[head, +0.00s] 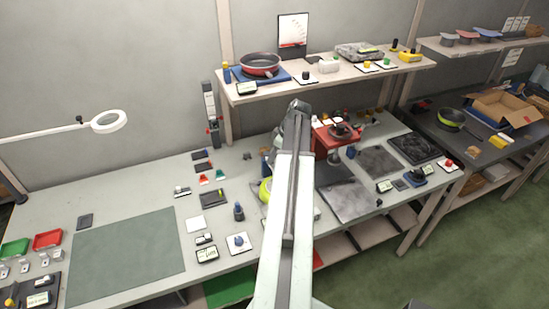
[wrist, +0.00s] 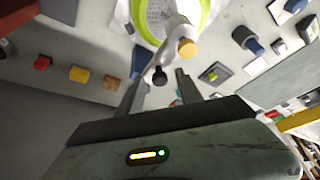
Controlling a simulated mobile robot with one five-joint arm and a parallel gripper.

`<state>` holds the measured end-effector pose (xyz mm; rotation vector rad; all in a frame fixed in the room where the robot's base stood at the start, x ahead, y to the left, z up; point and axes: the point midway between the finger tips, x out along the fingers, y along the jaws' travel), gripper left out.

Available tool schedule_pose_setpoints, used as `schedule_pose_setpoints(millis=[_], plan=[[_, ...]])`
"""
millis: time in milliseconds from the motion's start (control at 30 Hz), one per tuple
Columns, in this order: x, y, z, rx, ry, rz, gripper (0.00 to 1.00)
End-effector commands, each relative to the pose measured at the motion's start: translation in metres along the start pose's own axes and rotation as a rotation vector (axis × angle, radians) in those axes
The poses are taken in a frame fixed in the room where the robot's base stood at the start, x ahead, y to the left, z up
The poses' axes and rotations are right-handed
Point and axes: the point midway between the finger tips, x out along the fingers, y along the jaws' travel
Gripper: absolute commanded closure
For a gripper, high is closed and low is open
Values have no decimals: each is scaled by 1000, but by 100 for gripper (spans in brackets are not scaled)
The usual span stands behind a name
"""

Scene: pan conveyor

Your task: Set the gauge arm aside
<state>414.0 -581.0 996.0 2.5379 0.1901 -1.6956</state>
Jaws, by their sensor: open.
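In the wrist view, my gripper (wrist: 160,86) is open, its two dark fingers apart. A small black knob (wrist: 160,75) shows between or just beyond the fingertips; I cannot tell how deep it lies. A white arm (wrist: 178,30) with a yellow-orange end (wrist: 187,48) reaches over a round, lime-rimmed piece (wrist: 204,14) with a perforated face. This white arm appears to be the gauge arm; whether the knob belongs to it is unclear. In the head view, the lime piece (head: 265,190) is mostly behind my arm, and my gripper's fingers are not clearly visible.
A red stand (head: 325,137) with a dark pan is right of my arm. A dark grey plate (head: 345,197) lies nearer. A blue-knobbed block (head: 239,243) and small fixtures stand left. The green-grey mat (head: 128,255) is bare. A shelf (head: 330,80) hangs above the bench.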

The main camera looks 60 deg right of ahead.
Motion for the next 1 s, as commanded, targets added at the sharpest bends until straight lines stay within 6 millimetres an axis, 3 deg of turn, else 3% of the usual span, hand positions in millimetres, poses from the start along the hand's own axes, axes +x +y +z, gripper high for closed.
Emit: schedule_pose_setpoints(millis=[33,200,1000], plan=[[-1,0,0,0,0,0,57],[-1,0,0,0,0,0,100],[-1,0,1,1,0,-1,100]])
